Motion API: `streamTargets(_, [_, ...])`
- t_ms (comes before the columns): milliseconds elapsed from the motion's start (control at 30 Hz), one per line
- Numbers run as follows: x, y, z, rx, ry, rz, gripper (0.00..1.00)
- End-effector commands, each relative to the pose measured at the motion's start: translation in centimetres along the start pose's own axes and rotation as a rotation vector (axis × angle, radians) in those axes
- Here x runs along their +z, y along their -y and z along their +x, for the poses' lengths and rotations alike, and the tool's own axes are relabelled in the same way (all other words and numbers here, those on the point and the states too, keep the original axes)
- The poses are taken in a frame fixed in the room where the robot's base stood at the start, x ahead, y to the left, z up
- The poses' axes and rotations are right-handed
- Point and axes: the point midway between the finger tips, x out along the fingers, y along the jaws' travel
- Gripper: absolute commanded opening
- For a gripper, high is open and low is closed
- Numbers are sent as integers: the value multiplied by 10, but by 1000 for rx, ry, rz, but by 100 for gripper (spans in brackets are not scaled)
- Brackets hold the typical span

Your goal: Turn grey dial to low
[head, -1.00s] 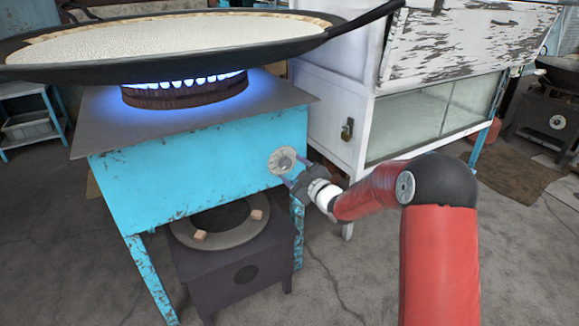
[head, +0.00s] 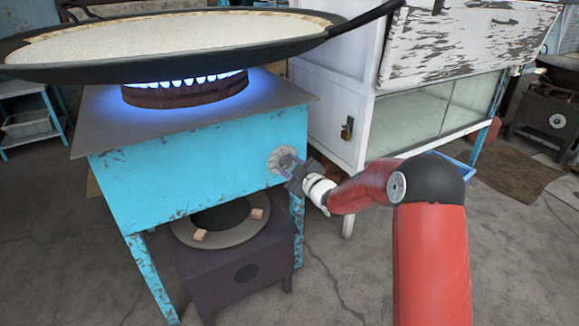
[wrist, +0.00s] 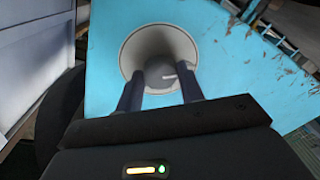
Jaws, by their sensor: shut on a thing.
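The grey dial (head: 285,161) is a round plate with a knob on the front of the blue stove (head: 190,170), near its right edge. In the wrist view the dial plate (wrist: 133,48) is pale, and its grey knob (wrist: 166,68) has a small white mark pointing to the right. My gripper (head: 289,167) reaches the dial from the right, its two fingers on either side of the knob. In the wrist view my gripper (wrist: 160,85) is shut on the knob. The fingers hide the knob's sides, and I see no setting labels.
A large black pan (head: 180,68) of milk stands over blue flames on the burner (head: 185,92) atop the stove. A dark lower stove (head: 240,262) stands beneath. A white cabinet (head: 325,125) stands close on the right. Open floor lies in front.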

Motion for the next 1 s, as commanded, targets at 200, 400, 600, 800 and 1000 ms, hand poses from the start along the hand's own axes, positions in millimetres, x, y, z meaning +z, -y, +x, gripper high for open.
streamTargets(200, [2, 1, 0, 2, -4, 58, 15])
streamTargets(400, [3, 2, 0, 9, -12, 188, 15])
streamTargets(600, [4, 2, -1, 19, -23, 369, 15])
streamTargets(800, [4, 2, -1, 28, -37, 560, 15])
streamTargets(1000, [4, 2, -1, 39, -49, 750, 15])
